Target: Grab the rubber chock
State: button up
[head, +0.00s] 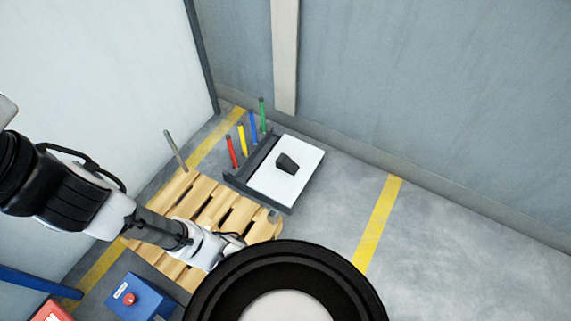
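A black rubber chock (287,163) lies on a white panel (305,181) with a dark edge, in the upper middle of the head view. Nothing touches it. My arm reaches in from the left, and my gripper (235,240) is low over the right part of the wooden pallet. It is below and to the left of the chock in the picture, clearly apart from it. The fingers are small and partly hidden, so I cannot tell whether they are open or shut.
Red, yellow, blue and green rods (242,138) stand along the panel's left edge. A grey post (175,150) rises by the pallet (208,203). A large black round object (218,290) fills the bottom middle. A blue box with a red button (130,298) is lower left. Floor at right is clear.

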aim_at(284, 162)
jog(key=i+l, duration=0.7)
jog(key=i, duration=0.2)
jog(key=i+l+u, duration=0.5)
jog(key=l, duration=0.15)
jog(key=u, duration=1.35)
